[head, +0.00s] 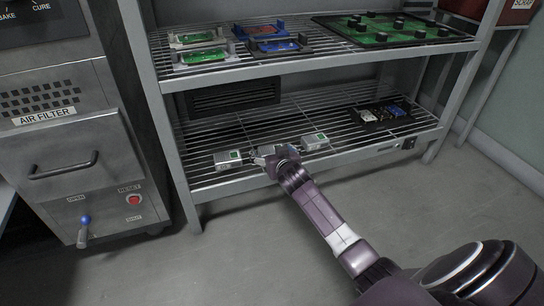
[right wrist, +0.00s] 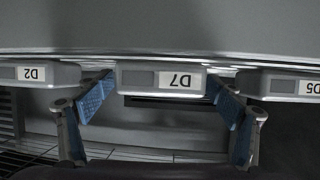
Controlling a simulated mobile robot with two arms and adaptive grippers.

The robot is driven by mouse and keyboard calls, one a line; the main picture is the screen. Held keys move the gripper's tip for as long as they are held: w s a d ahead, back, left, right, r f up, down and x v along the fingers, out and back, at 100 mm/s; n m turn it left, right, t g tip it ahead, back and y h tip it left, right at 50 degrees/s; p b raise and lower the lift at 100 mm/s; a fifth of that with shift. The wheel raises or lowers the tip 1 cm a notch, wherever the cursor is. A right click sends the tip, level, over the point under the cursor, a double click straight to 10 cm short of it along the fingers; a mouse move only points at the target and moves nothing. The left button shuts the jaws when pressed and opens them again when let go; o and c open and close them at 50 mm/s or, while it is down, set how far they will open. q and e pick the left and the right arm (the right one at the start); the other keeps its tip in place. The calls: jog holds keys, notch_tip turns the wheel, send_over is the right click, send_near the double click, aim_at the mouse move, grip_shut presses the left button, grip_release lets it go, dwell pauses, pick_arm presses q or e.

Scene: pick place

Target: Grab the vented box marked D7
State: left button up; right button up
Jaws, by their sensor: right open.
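The vented box marked D7 (right wrist: 150,93) shows in the right wrist view, its label upside down, in the middle of a row. In the head view it is the middle box (head: 266,149) on the lower wire shelf, partly hidden by my gripper. My right gripper (right wrist: 162,97) is open, with one blue-padded finger toward each side of the D7 box. I cannot tell whether the pads touch it. In the head view my right gripper (head: 276,160) reaches the shelf's front edge. My left gripper is not in view.
Box D2 (right wrist: 40,84) and box D5 (right wrist: 275,94) flank D7, close to the fingers. The lower shelf (head: 350,148) also bears a dark tray (head: 370,115) at right. The upper shelf (head: 300,62) is above. An air filter machine (head: 75,150) stands at left.

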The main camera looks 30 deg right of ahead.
jog(key=shift+c, duration=0.6)
jog(key=c, duration=1.2)
jog(key=shift+r, duration=0.1)
jog(key=shift+c, duration=0.2)
